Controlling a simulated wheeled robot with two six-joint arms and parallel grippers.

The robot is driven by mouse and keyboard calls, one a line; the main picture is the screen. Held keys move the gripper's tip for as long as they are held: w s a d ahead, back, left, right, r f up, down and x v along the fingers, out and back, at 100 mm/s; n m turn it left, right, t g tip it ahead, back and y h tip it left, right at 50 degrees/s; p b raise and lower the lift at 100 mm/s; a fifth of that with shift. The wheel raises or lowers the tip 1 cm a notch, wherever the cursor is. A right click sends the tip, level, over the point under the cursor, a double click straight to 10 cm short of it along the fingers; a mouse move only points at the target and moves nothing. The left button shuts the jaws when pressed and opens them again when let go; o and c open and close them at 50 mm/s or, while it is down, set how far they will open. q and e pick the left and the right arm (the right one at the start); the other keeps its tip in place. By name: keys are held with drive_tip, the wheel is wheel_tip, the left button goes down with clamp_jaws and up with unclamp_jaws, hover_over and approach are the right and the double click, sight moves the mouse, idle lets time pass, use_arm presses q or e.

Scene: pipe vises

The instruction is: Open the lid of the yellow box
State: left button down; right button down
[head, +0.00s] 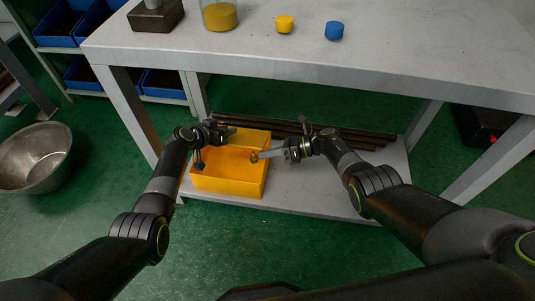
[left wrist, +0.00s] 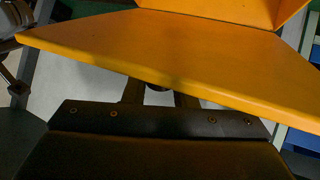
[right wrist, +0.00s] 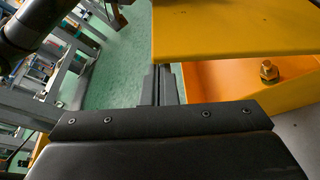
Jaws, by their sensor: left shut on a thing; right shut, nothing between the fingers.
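The yellow box (head: 228,182) sits on the low shelf under the table, in the middle of the head view. Its lid (head: 252,138) appears raised at the back, with the orange inside showing in front of it. My left gripper (head: 229,132) is shut on the lid's edge; in the left wrist view its fingers (left wrist: 160,88) meet the edge of the lid panel (left wrist: 165,50). My right gripper (head: 262,155) is shut and empty at the box's right side, near a brass bolt (right wrist: 268,70). The right wrist view also shows a yellow panel (right wrist: 230,30) above the bolt.
Dark pipes (head: 345,138) lie on the shelf (head: 310,190) behind and right of the box. The white table (head: 400,65) above holds a jar (head: 220,14), a yellow piece (head: 285,24) and a blue piece (head: 334,30). A metal bowl (head: 35,158) stands on the floor at left.

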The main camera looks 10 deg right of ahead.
use_arm(q)
drive_tip(key=shift+f, duration=0.1)
use_arm(e)
drive_tip(key=shift+w+d+r, duration=0.15)
drive_tip(key=shift+w+r, duration=0.35)
drive_tip(key=shift+r, duration=0.1)
use_arm(q)
drive_tip(key=c, duration=1.3)
unclamp_jaws()
drive_tip(key=shift+o, duration=0.5)
drive_tip(key=shift+s+f, duration=0.1)
drive_tip(key=shift+f, duration=0.05)
use_arm(e)
drive_tip(key=shift+r, duration=0.1)
